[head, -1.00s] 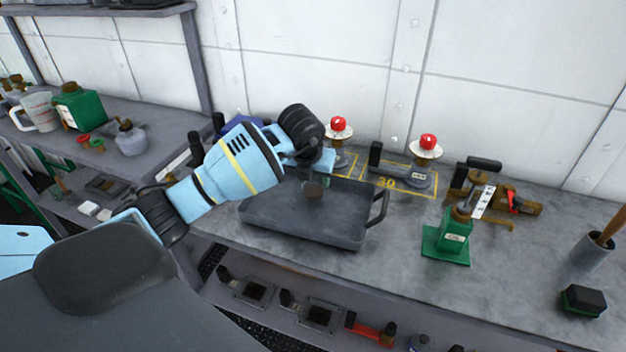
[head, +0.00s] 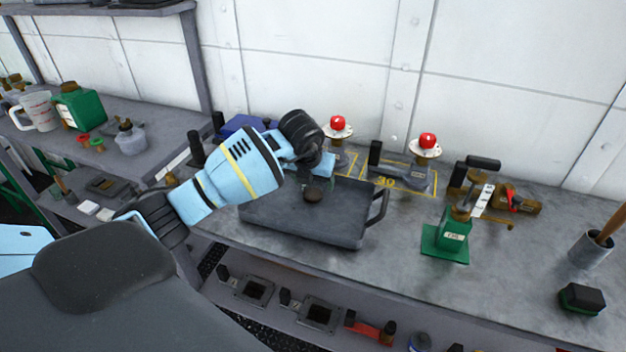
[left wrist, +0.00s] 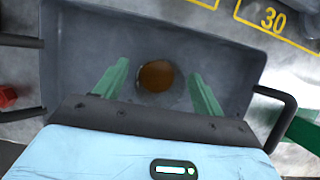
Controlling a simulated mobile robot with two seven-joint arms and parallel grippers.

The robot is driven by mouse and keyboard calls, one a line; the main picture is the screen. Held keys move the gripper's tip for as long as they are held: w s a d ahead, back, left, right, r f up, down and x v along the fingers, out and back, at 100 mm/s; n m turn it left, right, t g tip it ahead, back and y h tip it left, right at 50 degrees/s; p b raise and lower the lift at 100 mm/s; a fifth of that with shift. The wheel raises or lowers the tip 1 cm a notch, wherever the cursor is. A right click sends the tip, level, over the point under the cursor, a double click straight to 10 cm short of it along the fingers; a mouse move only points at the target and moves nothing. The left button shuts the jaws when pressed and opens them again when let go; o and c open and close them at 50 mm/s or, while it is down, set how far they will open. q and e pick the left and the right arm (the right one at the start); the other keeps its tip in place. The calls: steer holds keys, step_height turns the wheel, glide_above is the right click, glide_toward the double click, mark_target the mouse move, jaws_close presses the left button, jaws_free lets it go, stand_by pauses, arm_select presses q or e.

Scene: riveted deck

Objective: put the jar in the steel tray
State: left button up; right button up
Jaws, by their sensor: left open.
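The steel tray (head: 375,219) is a dark grey rectangular pan with side handles, lying on the bench. The jar, seen mainly by its round brown lid (head: 313,194), is inside the tray and looks upright. In the left wrist view the lid (left wrist: 156,76) shows from above, against the tray floor (left wrist: 215,65). My left gripper (head: 314,176) is over the tray, just above the jar. Its two green fingers (left wrist: 158,68) are spread to either side of the lid, with gaps visible on both sides. The jar's body is mostly hidden. My right gripper is out of view.
A green oil can (head: 453,237) and a brown clamp-like tool (head: 515,202) are to the right. A lower shelf (head: 275,307) holds small parts.

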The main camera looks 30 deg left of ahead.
arm_select(q)
steer(key=v, duration=1.2)
steer(key=shift+p, duration=0.45)
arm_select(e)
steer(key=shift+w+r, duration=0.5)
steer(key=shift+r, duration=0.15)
arm_select(q)
steer(key=shift+d, duration=0.1)
